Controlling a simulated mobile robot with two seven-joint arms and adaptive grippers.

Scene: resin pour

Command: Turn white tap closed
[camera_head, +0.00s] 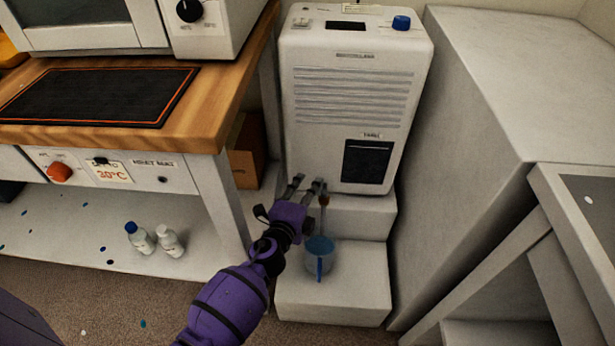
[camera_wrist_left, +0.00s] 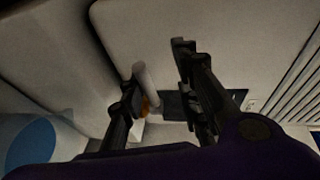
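My left gripper (camera_head: 306,184) is open in front of the lower front of a white dehumidifier-like machine (camera_head: 352,55). In the left wrist view its two fingers (camera_wrist_left: 158,70) stand apart with a white tap handle (camera_wrist_left: 146,82) between them, closer to the left finger. Whether that finger touches it, I cannot tell. An orange-brown fitting (camera_wrist_left: 145,104) shows by the handle. It shows in the head view as a small brown piece (camera_head: 324,199) just right of the fingers. A blue jug (camera_head: 319,254) stands on the step below. My right gripper is not in view.
The machine stands on a stepped white block (camera_head: 335,293). A tall white cabinet (camera_head: 480,85) stands close on the right. A wooden bench (camera_head: 205,110) is on the left, with two small bottles (camera_head: 140,238) on the shelf below.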

